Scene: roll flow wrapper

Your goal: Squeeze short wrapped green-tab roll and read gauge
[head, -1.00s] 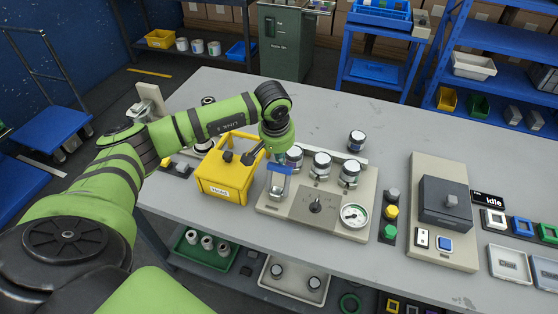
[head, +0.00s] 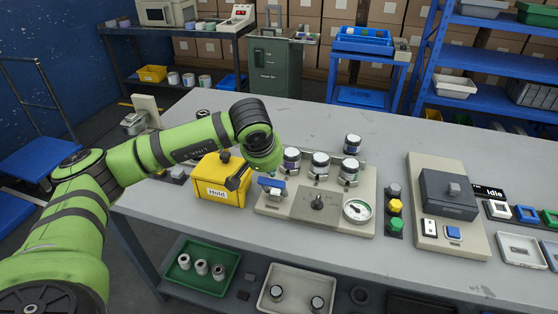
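Several short rolls with pale sides and dark tops stand at the bench fixture: a left roll (head: 291,161), a middle roll (head: 320,166), a right roll (head: 348,173) and one behind (head: 352,145). I cannot make out a green tab on any. The finger gap is unclear. My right gripper is out of view.
The yellow Hold bin (head: 218,194) stands left of the fixture. Coloured buttons (head: 395,207) and a panel with a dark box (head: 447,193) stand right, near an Idle sign (head: 489,191). A green tray (head: 184,277) is below.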

